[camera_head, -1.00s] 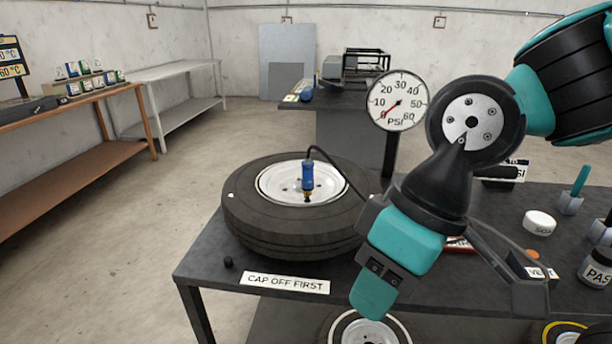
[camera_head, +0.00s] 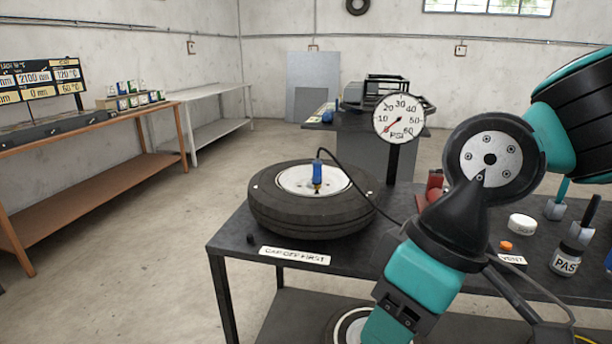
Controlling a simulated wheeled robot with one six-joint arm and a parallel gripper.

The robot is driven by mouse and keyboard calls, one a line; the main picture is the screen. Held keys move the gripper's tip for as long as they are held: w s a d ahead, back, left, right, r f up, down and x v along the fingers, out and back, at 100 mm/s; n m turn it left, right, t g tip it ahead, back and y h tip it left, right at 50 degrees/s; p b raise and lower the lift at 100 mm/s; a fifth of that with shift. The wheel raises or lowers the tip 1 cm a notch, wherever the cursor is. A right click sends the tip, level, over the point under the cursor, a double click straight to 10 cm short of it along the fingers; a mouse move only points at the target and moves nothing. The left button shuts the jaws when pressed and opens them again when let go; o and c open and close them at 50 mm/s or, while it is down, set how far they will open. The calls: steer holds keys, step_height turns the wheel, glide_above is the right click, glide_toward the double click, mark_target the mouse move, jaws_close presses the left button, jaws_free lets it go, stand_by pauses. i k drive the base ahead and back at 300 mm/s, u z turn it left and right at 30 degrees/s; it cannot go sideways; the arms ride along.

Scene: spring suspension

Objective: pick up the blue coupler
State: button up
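The blue coupler (camera_head: 317,173) stands upright over the silver wheel hub (camera_head: 297,181) of the black tyre (camera_head: 312,214), with a brass-coloured lower end. A black hose runs from its top over the tyre to the right. My gripper (camera_head: 405,305) is at the bottom of the head view, in front of the table and to the right of and nearer than the coupler. It is well apart from the coupler. Its lower end is cut off by the frame, so its opening is unclear. Nothing is seen held in it.
The dark table (camera_head: 230,240) carries the tyre, a round PSI gauge (camera_head: 398,119), a "CAP OFF FIRST" label (camera_head: 295,256), a small black cap (camera_head: 250,238), a white tub (camera_head: 522,224) and a paste jar (camera_head: 566,259).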

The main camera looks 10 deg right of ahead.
mark_target(316, 178)
steer(key=u, duration=0.5)
steer(key=i, duration=0.8)
steer(key=z, duration=0.2)
